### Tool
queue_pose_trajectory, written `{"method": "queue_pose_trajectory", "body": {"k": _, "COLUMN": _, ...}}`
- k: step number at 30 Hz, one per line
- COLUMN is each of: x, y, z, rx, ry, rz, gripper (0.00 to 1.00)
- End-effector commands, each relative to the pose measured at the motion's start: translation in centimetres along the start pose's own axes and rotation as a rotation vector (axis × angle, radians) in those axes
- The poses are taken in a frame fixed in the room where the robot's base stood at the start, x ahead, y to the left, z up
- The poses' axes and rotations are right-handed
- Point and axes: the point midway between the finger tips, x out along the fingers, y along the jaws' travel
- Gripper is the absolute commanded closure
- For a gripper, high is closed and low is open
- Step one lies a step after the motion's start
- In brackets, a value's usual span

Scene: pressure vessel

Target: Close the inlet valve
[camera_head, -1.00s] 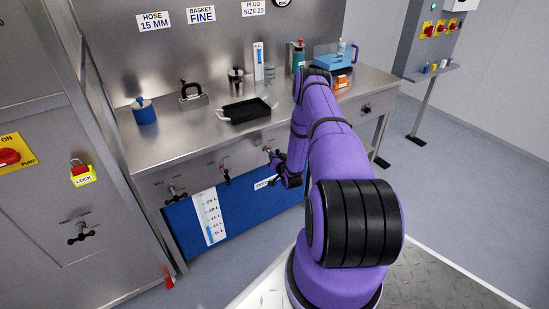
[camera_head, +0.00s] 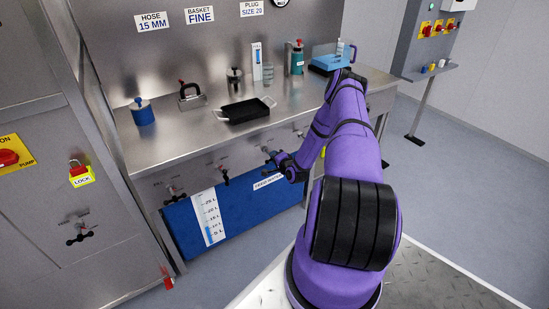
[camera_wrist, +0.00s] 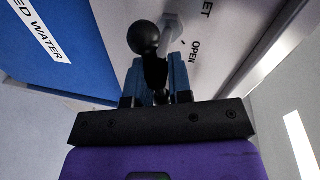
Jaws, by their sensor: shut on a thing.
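The inlet valve shows in the wrist view as a black handle with a round ball knob (camera_wrist: 144,38) and a grey stem behind it. The panel beside it reads "LET" and "OPEN", the first word being cut off. My gripper (camera_wrist: 155,80) is shut on the handle, with a blue finger on each side of it. The knob sticks out beyond the fingers. In the head view my gripper (camera_head: 274,162) is at the bench's front panel, just above the blue panel marked "FEED WATER". The valve is small and partly hidden there by my gripper.
Other valve handles (camera_head: 174,194) sit left along the bench front, above a litre gauge (camera_head: 208,217). A black tray (camera_head: 246,110) and a blue canister (camera_head: 142,112) stand on the steel bench (camera_head: 185,137). A LOCK tag (camera_head: 82,177) hangs on the left cabinet.

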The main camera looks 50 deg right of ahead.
Motion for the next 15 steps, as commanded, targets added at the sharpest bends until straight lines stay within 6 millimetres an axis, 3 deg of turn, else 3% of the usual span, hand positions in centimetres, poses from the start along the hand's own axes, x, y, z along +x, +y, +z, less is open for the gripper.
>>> {"method": "queue_pose_trajectory", "body": {"k": 1, "x": -0.36, "y": 0.72, "z": -0.49, "rx": 0.03, "ry": 0.003, "rz": 0.014, "gripper": 1.0}}
{"method": "queue_pose_trajectory", "body": {"k": 15, "x": -0.37, "y": 0.97, "z": -0.19, "rx": 0.203, "ry": -0.035, "rz": 0.017, "gripper": 1.0}}
